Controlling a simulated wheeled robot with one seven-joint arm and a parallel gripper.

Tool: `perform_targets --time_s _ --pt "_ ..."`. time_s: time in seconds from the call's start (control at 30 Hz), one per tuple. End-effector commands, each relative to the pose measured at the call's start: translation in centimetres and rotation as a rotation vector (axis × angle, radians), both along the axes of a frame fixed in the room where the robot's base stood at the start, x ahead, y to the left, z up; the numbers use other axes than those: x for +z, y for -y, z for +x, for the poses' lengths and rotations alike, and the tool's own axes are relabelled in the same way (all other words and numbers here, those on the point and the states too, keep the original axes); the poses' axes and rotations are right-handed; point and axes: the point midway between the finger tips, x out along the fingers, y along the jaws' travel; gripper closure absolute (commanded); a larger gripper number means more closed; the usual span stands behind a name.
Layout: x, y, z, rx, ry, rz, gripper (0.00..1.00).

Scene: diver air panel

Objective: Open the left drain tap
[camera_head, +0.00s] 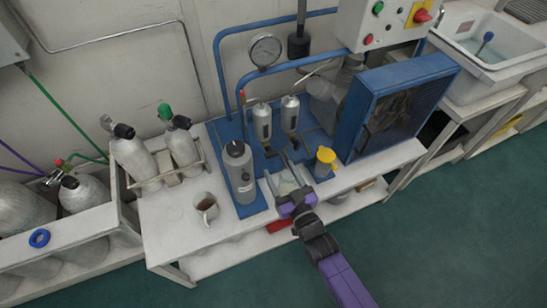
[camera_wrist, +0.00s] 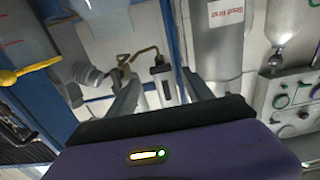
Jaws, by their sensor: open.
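Two silver filter housings hang side by side on the blue panel in the head view, the left one (camera_head: 262,122) and the right one (camera_head: 290,114). Small dark fittings show under them; the left drain tap (camera_head: 268,149) seems to be the one below the left housing, too small to tell its handle position. My gripper (camera_head: 277,164) is open, its two fingers apart just in front of and below the housings.
A blue cabinet (camera_head: 398,105) is farther right. A mug (camera_head: 207,208) sits on the white bench.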

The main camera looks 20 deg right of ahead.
Motion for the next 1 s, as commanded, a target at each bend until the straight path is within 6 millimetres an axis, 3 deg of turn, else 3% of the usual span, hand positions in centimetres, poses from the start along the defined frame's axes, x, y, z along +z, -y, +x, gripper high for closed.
perform_targets --time_s 0.3,0.5,0.87,0.9,1.0 --pt "0.3 0.1 4.7 -0.001 0.006 0.002 0.40" --pt "0.3 0.0 6.8 -0.001 0.005 0.001 0.40" --pt "0.2 0.0 7.4 0.000 0.003 0.001 0.40" --pt "0.2 0.0 7.4 0.000 0.004 0.001 0.42" --pt "0.2 0.0 7.4 -0.001 0.004 0.001 0.62"
